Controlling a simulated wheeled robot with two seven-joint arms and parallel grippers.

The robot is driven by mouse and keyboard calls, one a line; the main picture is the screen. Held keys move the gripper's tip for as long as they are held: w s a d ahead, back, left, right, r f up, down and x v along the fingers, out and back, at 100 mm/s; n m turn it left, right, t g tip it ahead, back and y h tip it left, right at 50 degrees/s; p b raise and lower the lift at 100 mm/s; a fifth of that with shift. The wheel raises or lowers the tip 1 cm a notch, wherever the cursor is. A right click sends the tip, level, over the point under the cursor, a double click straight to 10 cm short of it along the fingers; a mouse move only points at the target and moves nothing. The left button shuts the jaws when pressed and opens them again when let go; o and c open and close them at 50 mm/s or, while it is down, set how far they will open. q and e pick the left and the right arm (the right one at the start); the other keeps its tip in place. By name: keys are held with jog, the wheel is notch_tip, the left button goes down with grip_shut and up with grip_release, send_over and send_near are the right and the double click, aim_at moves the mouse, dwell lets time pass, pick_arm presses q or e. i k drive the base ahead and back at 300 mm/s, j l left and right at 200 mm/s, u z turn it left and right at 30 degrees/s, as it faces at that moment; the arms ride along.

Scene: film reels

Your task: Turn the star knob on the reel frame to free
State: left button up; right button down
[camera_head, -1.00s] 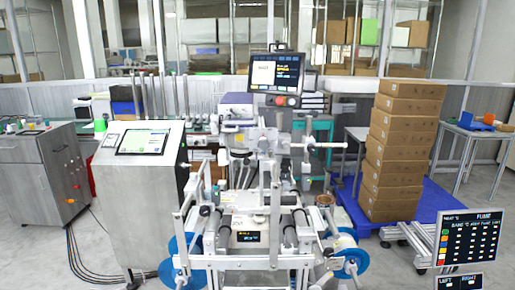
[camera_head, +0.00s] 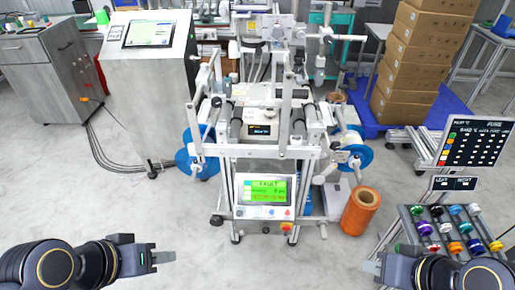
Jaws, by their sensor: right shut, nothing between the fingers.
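The reel frame (camera_head: 283,150) stands in the middle of the view, a silver machine with a blue reel (camera_head: 186,160) low on its left and another blue reel (camera_head: 360,157) on its right. A small panel (camera_head: 264,194) on its front reads FAULT on a green screen. I cannot make out the star knob at this size. My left gripper (camera_head: 168,257) is at the lower left, well apart from the frame; its finger gap cannot be made out. My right gripper (camera_head: 370,269) is at the lower right, shut and empty, also apart from the frame.
An orange spool (camera_head: 361,211) stands on the floor right of the frame. A rack of coloured knobs or rollers (camera_head: 407,226) and a dark display board (camera_head: 474,143) are further right. A grey console (camera_head: 150,90) stands left. The floor before the frame is clear.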

aim_at(335, 146)
jog(key=l+u, duration=0.1)
jog(key=u, duration=0.45)
jog(key=l+u, duration=0.45)
jog(key=k+l+u, duration=0.2)
jog(key=l+u, duration=0.3)
jog(key=l, duration=0.15)
jog(key=k+l, duration=0.1)
jog(key=l, duration=0.25)
jog(key=k+l, duration=0.15)
jog(key=l, duration=0.2)
jog(key=k+l+u, duration=0.1)
jog(key=l, duration=0.25)
jog(key=k+l, duration=0.15)
jog(key=l, duration=0.15)
